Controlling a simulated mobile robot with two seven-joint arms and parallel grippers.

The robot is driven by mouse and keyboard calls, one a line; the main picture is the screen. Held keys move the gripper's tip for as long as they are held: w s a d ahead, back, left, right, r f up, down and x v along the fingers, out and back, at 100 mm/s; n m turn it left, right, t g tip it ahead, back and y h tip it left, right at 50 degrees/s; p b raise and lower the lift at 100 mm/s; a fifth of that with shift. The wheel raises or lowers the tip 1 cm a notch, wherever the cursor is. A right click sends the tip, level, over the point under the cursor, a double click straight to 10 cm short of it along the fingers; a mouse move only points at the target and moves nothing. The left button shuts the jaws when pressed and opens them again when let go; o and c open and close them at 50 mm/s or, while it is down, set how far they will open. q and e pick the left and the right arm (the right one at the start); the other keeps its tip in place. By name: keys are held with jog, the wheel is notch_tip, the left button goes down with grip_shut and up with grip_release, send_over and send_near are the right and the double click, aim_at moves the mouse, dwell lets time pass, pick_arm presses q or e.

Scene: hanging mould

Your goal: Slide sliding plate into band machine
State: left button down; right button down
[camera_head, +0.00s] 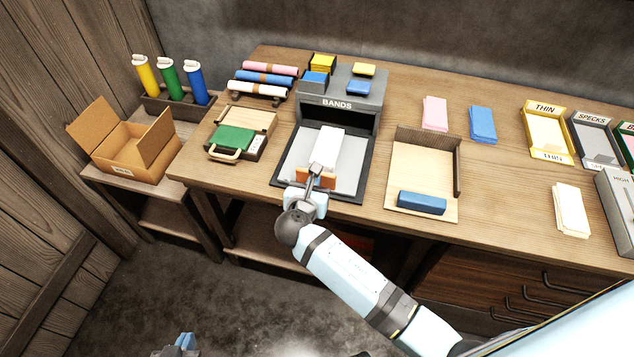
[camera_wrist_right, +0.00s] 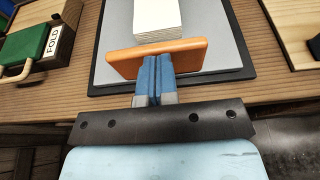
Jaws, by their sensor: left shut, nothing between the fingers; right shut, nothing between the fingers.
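The grey sliding plate (camera_head: 347,172) lies on a dark base in front of the band machine (camera_head: 345,88), a grey box marked BANDS with a dark opening. A white stack (camera_head: 327,146) lies on the plate, and an orange handle (camera_head: 330,184) stands at its near edge. My right gripper (camera_head: 314,170) is shut and empty, its blue fingertips at the near side of the handle; in the right wrist view the fingers (camera_wrist_right: 155,62) overlap the handle (camera_wrist_right: 185,57). They appear to touch it. My left gripper (camera_head: 184,342) shows only partly at the bottom edge, away from the table, shut.
A wooden tray with a blue block (camera_head: 421,203) stands right of the plate. An open cardboard box (camera_head: 128,150) is on a lower side table. Pink (camera_head: 435,113) and blue (camera_head: 482,124) stacks lie further right.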

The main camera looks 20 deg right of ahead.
dwell(0.5)
jog(key=shift+w+d+r, duration=0.1)
jog(key=shift+w+d, duration=0.15)
jog(key=shift+w, duration=0.15)
jog(key=p, duration=0.3)
send_near(332, 138)
jog(key=shift+w+d, duration=0.5)
jog(key=shift+w, duration=0.35)
jog(key=w+d, duration=0.1)
jog(key=w, duration=0.1)
jog(key=w+d, duration=0.3)
jog(key=w, duration=0.1)
jog(key=shift+w+d+b, duration=0.15)
jog(key=shift+w+b, duration=0.05)
jog(key=shift+b, duration=0.15)
jog(key=shift+w+d+r, duration=0.1)
jog(key=shift+w+d, duration=0.1)
